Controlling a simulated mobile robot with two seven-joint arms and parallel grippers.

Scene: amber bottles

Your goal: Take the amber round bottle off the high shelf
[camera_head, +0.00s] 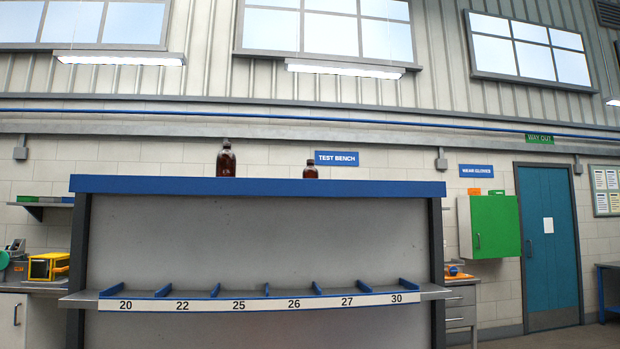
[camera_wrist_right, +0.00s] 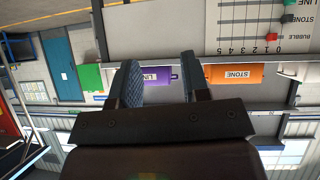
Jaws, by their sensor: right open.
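Two amber bottles stand upright and apart on the top of the blue-edged high shelf (camera_head: 260,187) in the head view. The taller amber bottle (camera_head: 226,162) has a dark cap and stands left of centre. The shorter amber bottle (camera_head: 310,173) stands to its right, and its lowest part may be hidden by the shelf edge. I cannot tell for sure which one is the round one. My right gripper (camera_wrist_right: 161,78) shows in the right wrist view, open, with nothing between its fingers. Neither bottle shows in that view. My left gripper is not in view.
Below the top, a lower ledge (camera_head: 250,303) with blue dividers and number labels sticks out, its slots empty. A green cabinet (camera_head: 489,227) and a blue door (camera_head: 548,240) are at the right. The wrist view, upside down, shows purple (camera_wrist_right: 158,76) and orange (camera_wrist_right: 234,75) labelled things.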

